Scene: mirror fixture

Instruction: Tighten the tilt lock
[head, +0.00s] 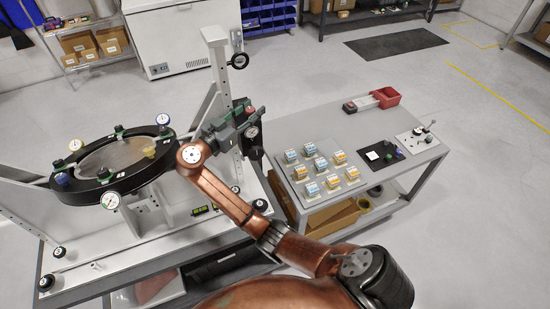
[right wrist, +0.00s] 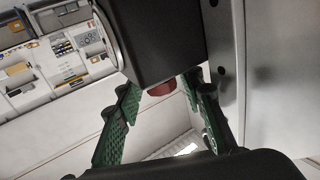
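The mirror fixture holds a round mirror (head: 115,156) in a black ring (head: 88,190) at the left of the head view, with several dial gauges and knobs on its rim. My right gripper (head: 243,117) is beside the fixture's upright post (head: 221,75). In the right wrist view its green fingers (right wrist: 163,92) stand apart. A black block (right wrist: 162,40) with a short red cylindrical part (right wrist: 162,88) lies ahead, the red part between the fingertips in the picture. I cannot tell whether they touch it, or which part is the tilt lock. My left gripper is not in view.
A black knob (head: 238,61) sits on the post.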

